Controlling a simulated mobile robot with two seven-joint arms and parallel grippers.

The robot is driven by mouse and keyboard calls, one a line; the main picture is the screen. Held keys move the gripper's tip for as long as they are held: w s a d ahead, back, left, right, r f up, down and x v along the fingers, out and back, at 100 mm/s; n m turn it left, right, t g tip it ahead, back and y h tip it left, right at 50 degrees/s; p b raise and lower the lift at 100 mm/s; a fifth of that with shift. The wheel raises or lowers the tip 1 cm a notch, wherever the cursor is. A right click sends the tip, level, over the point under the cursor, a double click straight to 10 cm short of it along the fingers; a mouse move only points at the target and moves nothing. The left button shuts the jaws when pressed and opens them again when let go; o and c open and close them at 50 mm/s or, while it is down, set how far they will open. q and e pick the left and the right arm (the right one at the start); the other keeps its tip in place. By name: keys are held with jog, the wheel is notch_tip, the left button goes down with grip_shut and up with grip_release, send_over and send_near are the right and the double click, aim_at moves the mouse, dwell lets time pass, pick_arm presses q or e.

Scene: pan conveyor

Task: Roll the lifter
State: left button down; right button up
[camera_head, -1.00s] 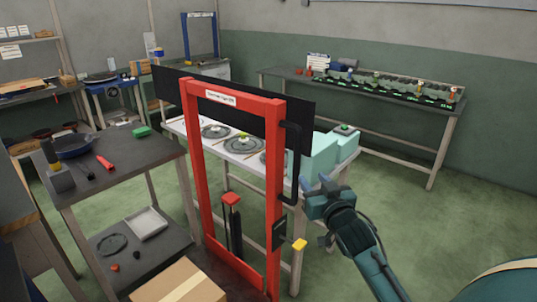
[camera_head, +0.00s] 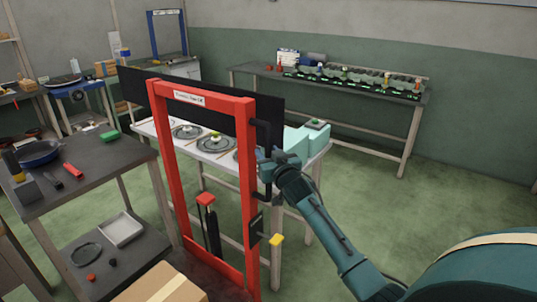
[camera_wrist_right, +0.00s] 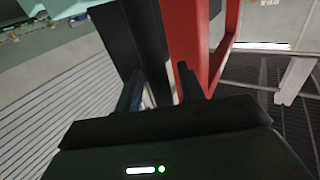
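The lifter (camera_head: 247,205) is an upright red frame with a label on its top bar, standing in the middle of the head view. A black handle (camera_head: 266,138) is fixed to its right upright. My right gripper (camera_head: 268,168) is at the lower part of this handle. In the right wrist view, the handle (camera_wrist_right: 125,40) runs down toward the space between the two fingers (camera_wrist_right: 158,90), which are apart. The red upright also shows there (camera_wrist_right: 183,35). Contact with the handle cannot be made out. My left gripper is not in view.
A cardboard box (camera_head: 160,286) is low at the lifter's front. A grey table (camera_head: 100,165) with a blue pan (camera_head: 38,152) stands left. A white table (camera_head: 160,128) with plates is behind the lifter. A conveyor bench (camera_head: 345,97) stands at the back. Green floor lies open to the right.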

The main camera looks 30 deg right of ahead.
jog(key=shift+c, duration=0.3)
grip_shut()
dwell(0.3)
